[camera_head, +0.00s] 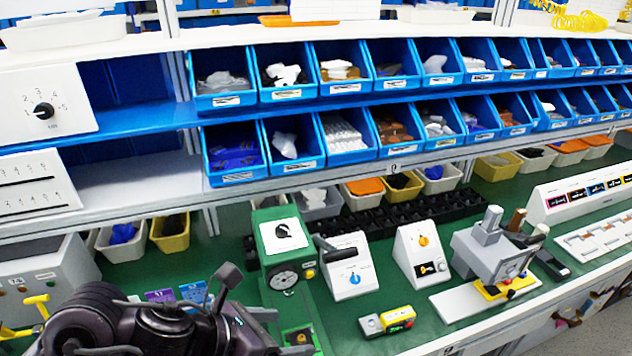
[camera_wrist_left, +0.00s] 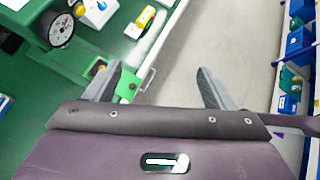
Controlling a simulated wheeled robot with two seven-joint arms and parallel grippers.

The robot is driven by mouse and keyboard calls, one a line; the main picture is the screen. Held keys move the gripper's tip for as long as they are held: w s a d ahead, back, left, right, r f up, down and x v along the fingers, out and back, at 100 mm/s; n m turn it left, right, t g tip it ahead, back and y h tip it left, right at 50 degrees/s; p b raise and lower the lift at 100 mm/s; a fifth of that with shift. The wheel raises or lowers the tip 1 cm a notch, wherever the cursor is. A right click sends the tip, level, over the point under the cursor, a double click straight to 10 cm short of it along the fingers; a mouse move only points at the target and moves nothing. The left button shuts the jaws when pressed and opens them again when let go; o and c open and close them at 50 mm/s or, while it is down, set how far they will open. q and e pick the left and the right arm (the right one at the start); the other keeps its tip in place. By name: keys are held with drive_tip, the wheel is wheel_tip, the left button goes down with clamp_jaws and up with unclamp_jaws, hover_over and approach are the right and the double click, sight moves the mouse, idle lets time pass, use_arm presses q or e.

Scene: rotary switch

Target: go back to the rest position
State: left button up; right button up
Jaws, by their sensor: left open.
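My left gripper (camera_head: 270,332) is at the bottom of the head view, its dark arm coming in from the lower left. It is beside the lower part of the green machine (camera_head: 272,243). In the left wrist view the two grey fingers (camera_wrist_left: 158,72) are spread apart with nothing between them, above the pale floor beyond the table edge. A white rotary switch panel (camera_head: 70,98) with a black knob and numbers is at the upper left of the head view, away from the gripper. My right gripper is not in view.
White boxes with a blue knob (camera_head: 355,279) and an orange knob (camera_head: 423,241) stand on the green table. A yellow device (camera_head: 398,319) lies near the front edge. Blue bins (camera_head: 222,78) fill the shelves behind. In the left wrist view, the green machine's gauge (camera_wrist_left: 62,28) is at upper left.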

use_arm(q)
drive_tip(key=w+a+f+n+t+y, duration=0.2)
drive_tip(key=a+n+y, duration=0.15)
drive_tip(key=n, duration=1.05)
drive_tip(key=w+a+f+n+t+y, duration=0.1)
drive_tip(key=a+f+n+t+y, duration=0.2)
drive_tip(key=n, duration=1.2)
drive_tip(key=s+a+f+n+g+y, duration=0.2)
drive_tip(key=s+a+f+n+g, duration=0.5)
drive_tip(key=s+n, duration=0.45)
wheel_tip(320, 180, down, 42)
drive_tip(key=n+g+b, duration=0.1)
drive_tip(key=n+b, duration=0.1)
drive_tip(key=b, duration=1)
drive_tip(key=s+a+f+b, duration=0.2)
drive_tip(key=s+f+b, duration=0.2)
drive_tip(key=s+f, duration=0.6)
drive_tip(key=s+a+f+g+b, duration=0.1)
drive_tip(key=s+f+b, duration=0.3)
drive_tip(key=s+f, duration=0.6)
wheel_tip(320, 180, down, 8)
drive_tip(key=shift+s+a+r+g+b, duration=0.2)
drive_tip(key=shift+a+g+b, duration=0.1)
drive_tip(key=shift+a+b, duration=0.15)
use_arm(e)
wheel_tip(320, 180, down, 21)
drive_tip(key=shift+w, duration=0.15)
